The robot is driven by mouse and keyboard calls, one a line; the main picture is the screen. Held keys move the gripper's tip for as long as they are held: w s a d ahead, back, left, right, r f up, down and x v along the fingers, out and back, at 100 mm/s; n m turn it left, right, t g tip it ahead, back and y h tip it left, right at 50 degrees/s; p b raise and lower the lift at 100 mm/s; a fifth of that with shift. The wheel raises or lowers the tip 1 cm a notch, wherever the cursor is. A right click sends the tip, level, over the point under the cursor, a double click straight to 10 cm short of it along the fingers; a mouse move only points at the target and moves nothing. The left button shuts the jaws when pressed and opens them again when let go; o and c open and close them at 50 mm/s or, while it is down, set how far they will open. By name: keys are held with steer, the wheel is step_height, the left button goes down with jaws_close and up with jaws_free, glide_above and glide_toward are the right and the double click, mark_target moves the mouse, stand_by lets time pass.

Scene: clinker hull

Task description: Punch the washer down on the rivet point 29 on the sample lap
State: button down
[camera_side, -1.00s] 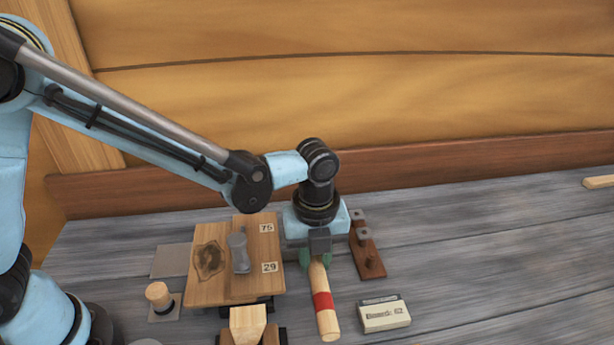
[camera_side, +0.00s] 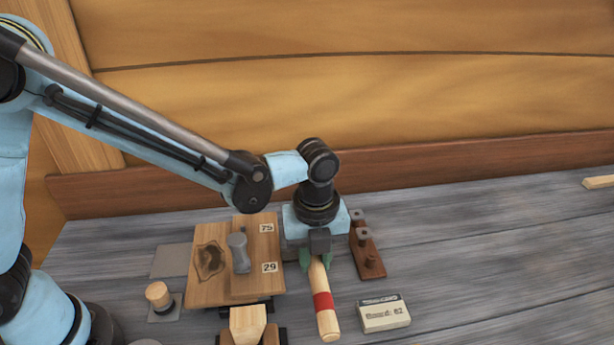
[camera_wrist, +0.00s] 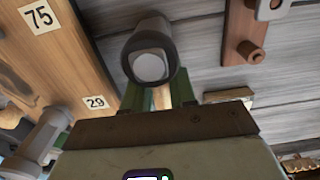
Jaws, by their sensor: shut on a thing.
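The sample lap (camera_side: 205,290) is a wooden board with a dark knot and tags 75 (camera_side: 266,228) and 29 (camera_side: 269,267). A grey metal piece (camera_side: 239,253) with a rounded top stands on it, left of the tags; in the wrist view (camera_wrist: 42,135) it is at the left, near tag 29. The rivet and washer cannot be made out. My gripper (camera_side: 317,262) is shut on a tool with a red-banded wooden handle (camera_side: 325,302), to the right of the lap. The tool's dark, round metal head (camera_wrist: 150,62) shows in the wrist view.
A brown wooden rack (camera_side: 366,256) with pegs stands right of my gripper. A small labelled box (camera_side: 384,313) lies at the front right. A wooden knob on a plate (camera_side: 160,298) is left of the lap. The grey bench (camera_side: 480,270) is clear farther right.

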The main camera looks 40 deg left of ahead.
steer(key=shift+a+r, duration=0.1)
steer(key=shift+r, duration=0.1)
steer(key=shift+r, duration=0.3)
steer(key=shift+r, duration=0.1)
stand_by(0.4)
steer(key=shift+r, duration=4)
steer(key=c, duration=1.5)
jaws_free()
jaws_close()
